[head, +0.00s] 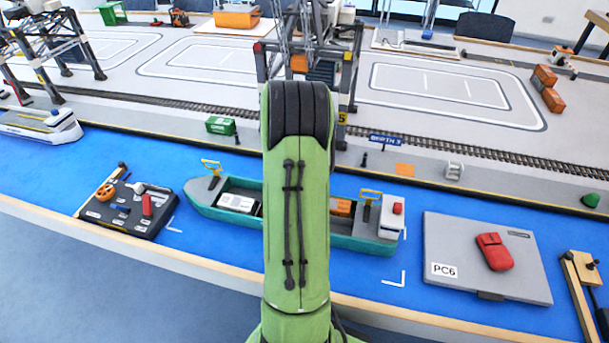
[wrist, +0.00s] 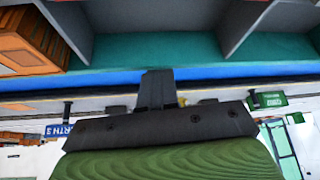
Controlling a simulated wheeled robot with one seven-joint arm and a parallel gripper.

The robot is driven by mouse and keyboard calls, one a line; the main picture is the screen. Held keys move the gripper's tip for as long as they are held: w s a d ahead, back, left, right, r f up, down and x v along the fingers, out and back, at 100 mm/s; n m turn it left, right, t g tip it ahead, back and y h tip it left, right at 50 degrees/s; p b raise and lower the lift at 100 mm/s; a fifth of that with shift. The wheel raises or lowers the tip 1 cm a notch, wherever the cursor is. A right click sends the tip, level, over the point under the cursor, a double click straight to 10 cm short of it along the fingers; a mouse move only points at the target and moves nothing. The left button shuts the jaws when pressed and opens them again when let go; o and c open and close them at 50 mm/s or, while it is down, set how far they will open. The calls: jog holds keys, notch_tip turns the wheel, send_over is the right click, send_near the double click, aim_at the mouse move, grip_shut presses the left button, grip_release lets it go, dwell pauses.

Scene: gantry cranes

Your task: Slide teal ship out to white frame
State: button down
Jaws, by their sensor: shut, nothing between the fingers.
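The teal ship (head: 362,243) lies on the blue water in the head view, its middle hidden behind my green arm. Yellow handles stand on both its ends, and it carries a white and an orange load. White corner marks of the frame (head: 394,279) show on the water in front of the ship's right end, with another mark near its left end. In the wrist view my gripper (wrist: 157,75) is shut and empty, its fingertips close to the teal hull (wrist: 205,48); contact cannot be told. The head view hides my gripper behind the arm.
A dark tool tray (head: 125,218) lies left of the ship. A grey PC6 case (head: 480,275) with a red object lies to the right. Behind are the quay, rails, a gantry crane (head: 345,85) and the berth sign (head: 386,140). A blue strip separates ship and quay.

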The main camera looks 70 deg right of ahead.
jog(key=shift+s+a+f+b, duration=0.2)
jog(key=shift+s+a, duration=0.1)
jog(key=shift+a, duration=0.5)
jog(key=shift+s+a+f+b, duration=0.1)
jog(key=shift+s+a+b, duration=0.2)
jog(key=shift+a, duration=0.45)
jog(key=shift+s+a+f+b, duration=0.15)
jog(key=shift+s+a, duration=0.2)
jog(key=shift+a, duration=0.45)
jog(key=shift+w+d+r, duration=0.25)
jog(key=shift+d+r, duration=0.2)
jog(key=shift+d, duration=0.1)
notch_tip(320, 180, up, 10)
jog(key=p, duration=0.7)
jog(key=shift+d, duration=0.25)
jog(key=shift+w, duration=0.1)
